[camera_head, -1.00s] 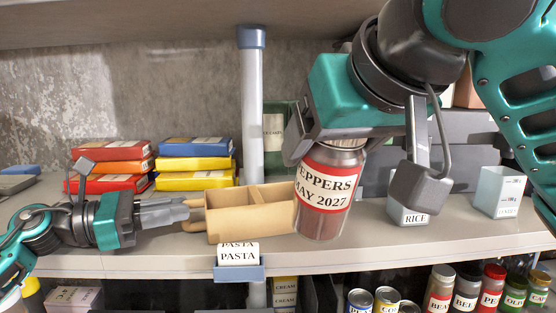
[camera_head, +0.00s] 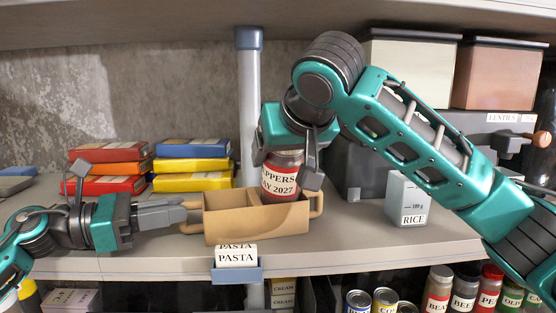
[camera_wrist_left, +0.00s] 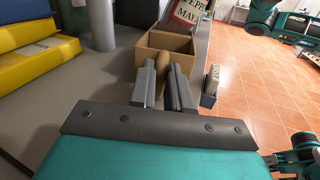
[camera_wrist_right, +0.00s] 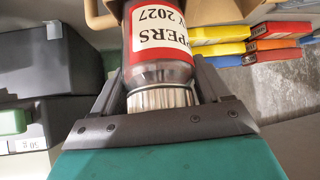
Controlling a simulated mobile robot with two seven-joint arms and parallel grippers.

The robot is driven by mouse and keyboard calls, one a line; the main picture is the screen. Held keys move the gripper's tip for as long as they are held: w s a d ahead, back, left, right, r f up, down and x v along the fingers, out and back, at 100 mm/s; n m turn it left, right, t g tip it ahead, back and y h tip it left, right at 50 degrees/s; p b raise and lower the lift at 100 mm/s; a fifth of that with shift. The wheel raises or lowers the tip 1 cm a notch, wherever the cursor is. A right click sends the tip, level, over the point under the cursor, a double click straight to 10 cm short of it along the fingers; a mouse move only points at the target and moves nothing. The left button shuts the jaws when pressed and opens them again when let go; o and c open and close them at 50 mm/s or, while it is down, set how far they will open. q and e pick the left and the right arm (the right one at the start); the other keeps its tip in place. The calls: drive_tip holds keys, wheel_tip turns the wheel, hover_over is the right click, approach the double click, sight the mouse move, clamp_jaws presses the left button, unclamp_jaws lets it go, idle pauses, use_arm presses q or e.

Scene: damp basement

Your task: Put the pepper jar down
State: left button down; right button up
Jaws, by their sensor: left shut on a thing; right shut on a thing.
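The pepper jar (camera_head: 280,183) is a grey jar with a red-and-white label reading peppers and 2027. My right gripper (camera_wrist_right: 163,85) is shut on the jar's lid end from above and holds it upright. The jar is at the right compartment of a tan two-compartment box (camera_head: 262,226); its bottom is hidden behind the front wall, so I cannot tell whether it touches the box floor. The left compartment looks empty. My left gripper (camera_head: 186,211) is shut on the box's left handle (camera_wrist_left: 163,60). The box stands on the shelf.
Red, orange, blue and yellow packets (camera_head: 193,165) lie stacked at the back left. A grey post (camera_head: 249,100) stands behind the box. A rice container (camera_head: 408,200) and dark bins are to the right.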

drive_tip(key=shift+w+f, duration=0.25)
drive_tip(key=shift+f, duration=0.25)
drive_tip(key=shift+w+a+r+g+h, duration=0.2)
drive_tip(key=shift+w+g, duration=0.4)
drive_tip(key=shift+g, duration=0.25)
drive_tip(key=shift+w+a+r+g+h, duration=0.1)
drive_tip(key=shift+w+g+h, duration=0.1)
drive_tip(key=shift+w+g, duration=0.55)
drive_tip(key=shift+s+f, duration=0.15)
drive_tip(key=shift+f, duration=0.7)
drive_tip(key=o, duration=1.5)
drive_tip(key=shift+s, duration=0.1)
drive_tip(key=v, duration=1.2)
use_arm(q)
drive_tip(key=c, duration=1)
unclamp_jaws()
